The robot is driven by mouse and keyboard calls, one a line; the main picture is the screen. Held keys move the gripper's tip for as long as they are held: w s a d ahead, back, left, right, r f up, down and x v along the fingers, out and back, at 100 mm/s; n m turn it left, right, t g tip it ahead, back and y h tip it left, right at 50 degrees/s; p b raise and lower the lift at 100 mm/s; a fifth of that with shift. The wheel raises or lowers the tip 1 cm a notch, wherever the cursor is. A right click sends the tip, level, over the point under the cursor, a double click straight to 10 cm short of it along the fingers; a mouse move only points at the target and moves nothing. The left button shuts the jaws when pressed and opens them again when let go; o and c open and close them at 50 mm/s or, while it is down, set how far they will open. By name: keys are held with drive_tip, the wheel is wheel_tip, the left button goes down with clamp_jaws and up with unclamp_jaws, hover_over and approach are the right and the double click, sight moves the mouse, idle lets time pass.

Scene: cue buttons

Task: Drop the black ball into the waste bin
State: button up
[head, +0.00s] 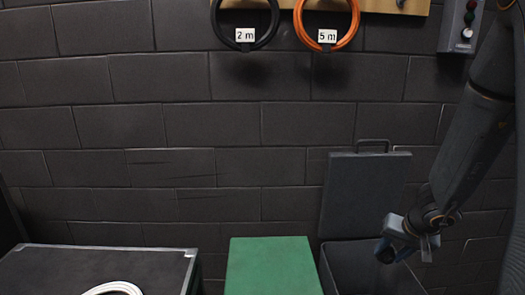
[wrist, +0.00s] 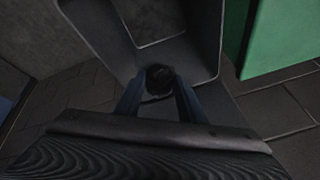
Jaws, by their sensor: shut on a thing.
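My gripper (head: 388,250) is at the right in the head view, reaching down from my arm. It is shut on the black ball (wrist: 159,75), which shows between the two blue-grey fingertips in the wrist view. In the head view the ball is too dark and small to tell clearly from the fingers. The waste bin (head: 350,268) is a dark grey open box with its lid (head: 363,190) standing up at the back. My gripper appears over the bin's right part.
A green block (head: 272,262) stands just left of the bin. A black case (head: 100,262) with a white coiled cable (head: 113,288) is at the lower left. Black (head: 244,47) and orange (head: 327,47) cable loops hang on the wall, with a button box (head: 462,25) at upper right.

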sight(389, 263)
drive_tip(key=shift+f+b, duration=2.45)
drive_tip(key=shift+f, duration=0.3)
drive_tip(key=o, duration=1.1)
drive_tip(key=shift+r, duration=0.1)
drive_tip(key=p+v, duration=0.3)
drive_tip(key=v, duration=0.4)
drive_tip(key=shift+s+r+p, duration=0.15)
drive_tip(key=shift+r+p, duration=0.15)
drive_tip(key=shift+p, duration=0.1)
